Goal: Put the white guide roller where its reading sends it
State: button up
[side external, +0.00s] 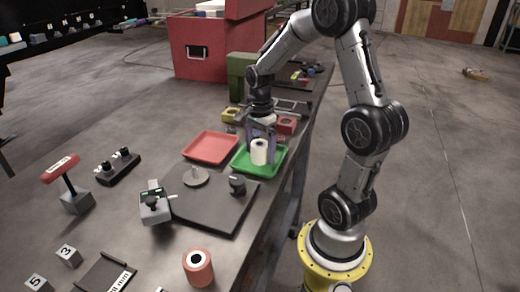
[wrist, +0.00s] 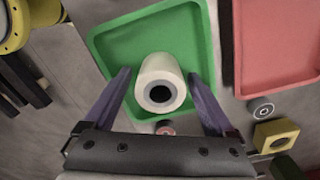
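The white guide roller (side external: 259,152), a short cylinder with a dark bore, is upright at the green tray (side external: 241,168). In the wrist view the roller (wrist: 160,82) shows end-on over the green tray (wrist: 104,48). My gripper (side external: 262,157) is low over this tray, with one finger on each side of the roller. In the wrist view the gripper (wrist: 158,76) is open, with gaps between fingers and roller. A red tray (side external: 209,147) lies beside the green one. A grey box with a small green display (side external: 153,205) stands by a dark plate (side external: 212,207); its reading is too small to read.
The dark plate bears a pale disc with a pin (side external: 196,177) and a black knob (side external: 237,184). An orange roller (side external: 198,267) stands at the near edge. A red-topped lever (side external: 67,182) and numbered blocks (side external: 68,255) are left. Yellow (side external: 230,114) and red blocks (side external: 286,124) lie behind the trays.

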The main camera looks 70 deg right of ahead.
jog(key=shift+r, duration=0.1)
notch_tip(320, 180, up, 12)
jog(key=s+a+n+t, duration=0.2)
jog(key=s+a+n, duration=0.2)
jog(key=a+n, duration=0.5)
jog(key=s+a+n+t, duration=0.3)
jog(key=s+a+n, duration=0.2)
jog(key=a+n, duration=0.4)
jog(key=shift+a+r+n+t, duration=0.25)
jog(key=shift+a+n+t, duration=0.05)
jog(key=shift+n, duration=1.9)
